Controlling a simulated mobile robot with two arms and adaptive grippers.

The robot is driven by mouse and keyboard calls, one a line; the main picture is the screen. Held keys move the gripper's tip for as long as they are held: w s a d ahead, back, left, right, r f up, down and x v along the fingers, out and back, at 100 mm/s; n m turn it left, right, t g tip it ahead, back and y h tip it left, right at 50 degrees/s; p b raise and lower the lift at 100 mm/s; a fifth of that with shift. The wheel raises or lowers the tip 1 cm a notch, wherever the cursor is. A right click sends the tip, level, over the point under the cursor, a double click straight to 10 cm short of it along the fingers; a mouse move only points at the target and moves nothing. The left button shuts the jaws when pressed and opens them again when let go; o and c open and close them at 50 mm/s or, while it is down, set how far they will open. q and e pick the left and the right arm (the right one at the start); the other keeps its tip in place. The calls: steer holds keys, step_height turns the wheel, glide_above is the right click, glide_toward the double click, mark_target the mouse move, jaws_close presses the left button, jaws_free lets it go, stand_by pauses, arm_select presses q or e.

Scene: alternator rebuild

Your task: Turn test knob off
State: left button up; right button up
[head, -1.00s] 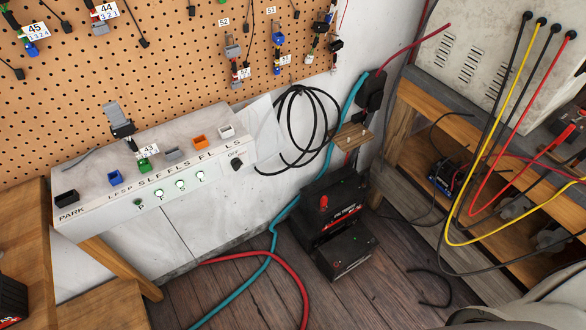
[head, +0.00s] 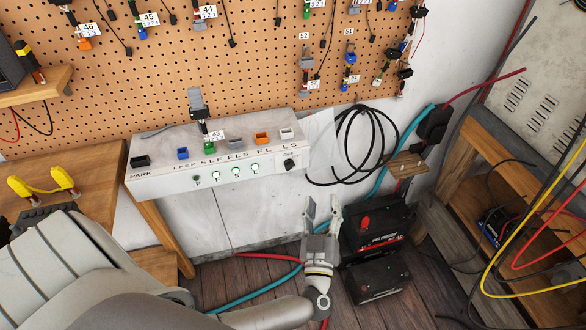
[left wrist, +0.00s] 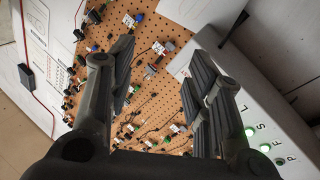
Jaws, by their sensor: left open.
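The test knob (head: 290,165) is a small black knob at the right end of the white test panel's (head: 225,182) front face. An "OFF" label is printed just above it. My left gripper (head: 322,205) is open and empty, pointing up, below and slightly right of the knob and apart from it. In the left wrist view the two fingers (left wrist: 155,85) are spread with the pegboard behind them. The panel with its green lights (left wrist: 264,147) shows at the right there; I cannot make out the knob in that view. My right gripper is not in view.
A pegboard (head: 250,70) with hanging connectors rises behind the panel. A black cable coil (head: 362,145) hangs right of the knob. Black batteries (head: 378,235) stand on the floor behind my gripper. A wooden bench (head: 75,165) is at the left.

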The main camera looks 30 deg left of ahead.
mark_target(291, 168)
arm_select(q)
steer(key=s+a+r+n+g+y, duration=0.3)
steer(key=s+r+n+g+y, duration=0.1)
steer(key=n+g, duration=0.2)
steer(key=p+x, duration=0.1)
steer(key=x, duration=1)
steer(key=shift+s+a+r, duration=0.1)
steer(key=shift+c, duration=0.3)
jaws_close()
